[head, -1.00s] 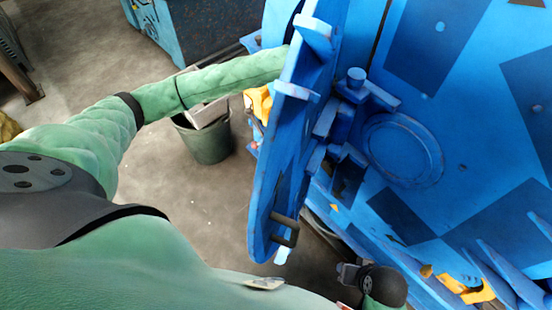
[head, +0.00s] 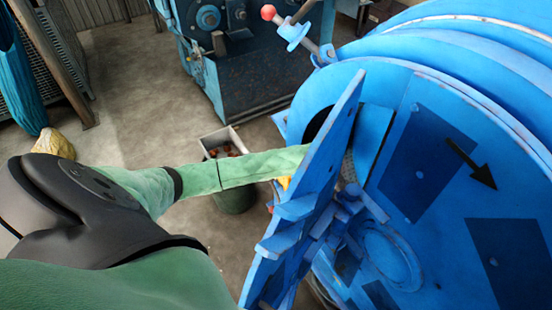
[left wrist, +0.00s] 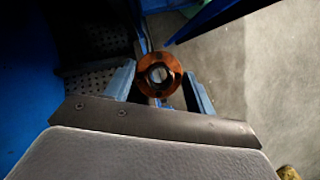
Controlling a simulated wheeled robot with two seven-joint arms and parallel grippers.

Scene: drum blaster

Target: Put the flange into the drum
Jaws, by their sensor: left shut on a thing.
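The flange (left wrist: 172,76) is a copper-coloured ring with a hole in its middle, seen in the left wrist view. My left gripper (left wrist: 160,88) is shut on it, with one finger at each side. In the head view my left arm reaches behind the open blue door (head: 312,190), which hides the gripper and flange. The big blue drum machine (head: 450,95) fills the right side; a dark opening (head: 318,122) shows beside the door. A perforated metal surface (left wrist: 92,82) lies left of the flange in the wrist view. My right gripper is out of view.
The door stands upright close against my left forearm. A bin (head: 222,142) with small items stands on the floor beyond the arm. Another blue machine (head: 255,65) with a red-knobbed lever (head: 268,12) is behind. Open concrete floor (head: 140,100) lies left.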

